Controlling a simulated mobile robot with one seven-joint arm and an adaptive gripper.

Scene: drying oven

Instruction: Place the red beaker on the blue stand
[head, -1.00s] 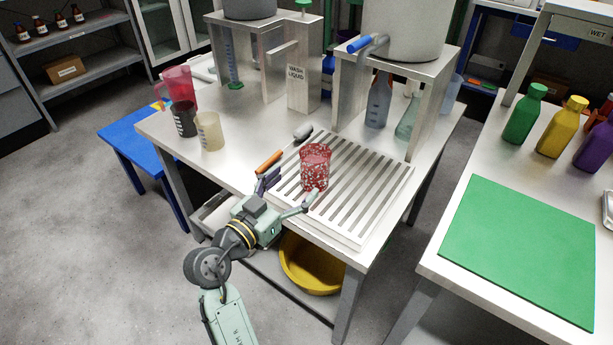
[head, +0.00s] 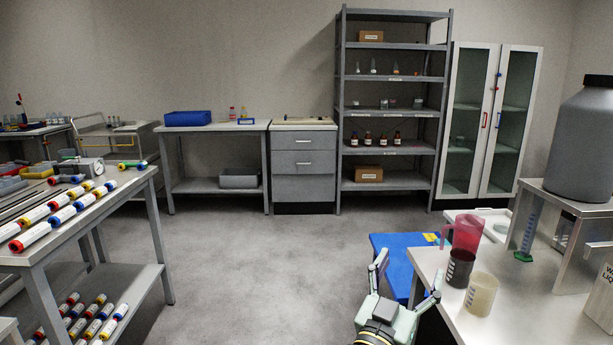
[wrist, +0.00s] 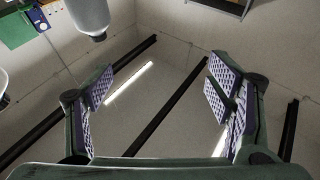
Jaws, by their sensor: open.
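A red translucent beaker with a handle (head: 466,233) stands upright at the far left corner of the white table, behind a dark beaker (head: 460,268) and a cream beaker (head: 481,293). The low blue stand (head: 392,246) is left of that table, partly hidden by my gripper. My gripper (head: 407,278) is raised in front of the stand, left of the beakers. Its fingers are spread and empty. In the wrist view, my gripper (wrist: 162,98) is also open, with nothing between the pads. The speckled red beaker seen earlier is out of view.
A large grey container (head: 582,140) sits on a metal riser at the right. Shelves (head: 395,100) and a glass cabinet (head: 487,120) line the back. The middle floor is clear.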

